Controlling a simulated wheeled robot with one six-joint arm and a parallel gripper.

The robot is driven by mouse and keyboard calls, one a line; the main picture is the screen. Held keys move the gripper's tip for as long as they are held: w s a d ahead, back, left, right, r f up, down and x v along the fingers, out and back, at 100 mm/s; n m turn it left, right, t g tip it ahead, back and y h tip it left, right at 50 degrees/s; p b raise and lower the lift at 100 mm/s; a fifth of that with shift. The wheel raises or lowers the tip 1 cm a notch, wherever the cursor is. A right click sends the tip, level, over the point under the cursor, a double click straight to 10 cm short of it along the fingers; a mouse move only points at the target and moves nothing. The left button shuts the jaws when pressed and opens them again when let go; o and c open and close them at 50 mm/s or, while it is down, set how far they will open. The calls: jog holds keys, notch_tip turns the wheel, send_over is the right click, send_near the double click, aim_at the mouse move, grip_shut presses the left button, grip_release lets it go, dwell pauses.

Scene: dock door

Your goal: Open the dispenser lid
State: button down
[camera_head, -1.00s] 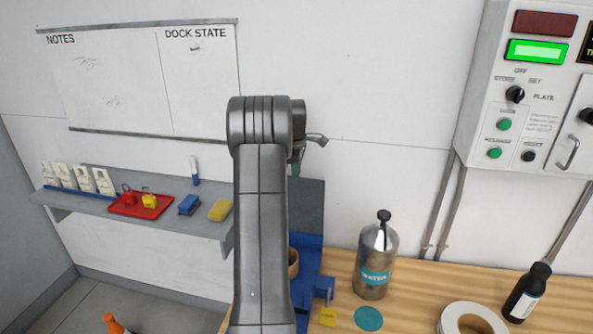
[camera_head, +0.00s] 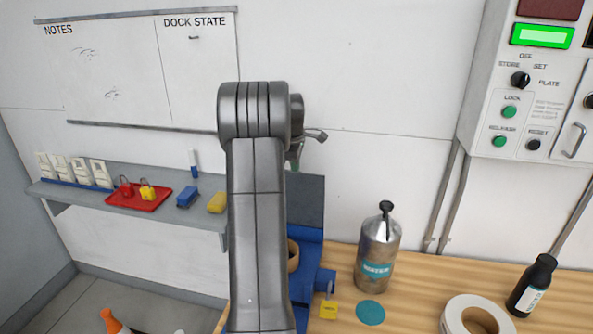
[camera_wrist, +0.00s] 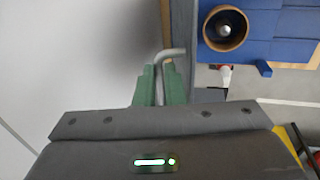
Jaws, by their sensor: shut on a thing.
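The dispenser (camera_head: 309,262) is a blue unit on the wooden bench, partly hidden behind my arm. Its grey-blue lid (camera_head: 305,205) stands about upright at its back, against the white wall. A brown roll (camera_head: 293,257) sits in the dispenser; it also shows from above in the wrist view (camera_wrist: 208,37), around a metal post. My gripper (camera_head: 295,162) is near the lid's top edge, mostly hidden by my arm. In the wrist view its green fingers (camera_wrist: 160,72) are shut on a bent metal handle (camera_wrist: 173,52) beside the lid's edge.
A steel water bottle (camera_head: 377,250) and a teal disc (camera_head: 370,311) are right of the dispenser, with a yellow tag (camera_head: 328,310) nearby. A white tape roll (camera_head: 473,318) and a black bottle (camera_head: 532,285) stand farther right. A grey shelf (camera_head: 130,205) is at left.

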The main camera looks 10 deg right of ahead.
jog(key=shift+s+a+f+t+b, duration=0.1)
jog(key=shift+s+a+t+b, duration=0.1)
jog(key=shift+s+b, duration=0.35)
jog(key=shift+s+a+f+t+b, duration=0.1)
jog(key=shift+s+a+b, duration=0.1)
jog(key=shift+s+b, duration=0.3)
jog(key=shift+w, duration=0.1)
jog(key=c, duration=1.8)
grip_release()
jog(key=v, duration=1.4)
jog(key=shift+b, duration=0.3)
jog(key=shift+a+f, duration=0.15)
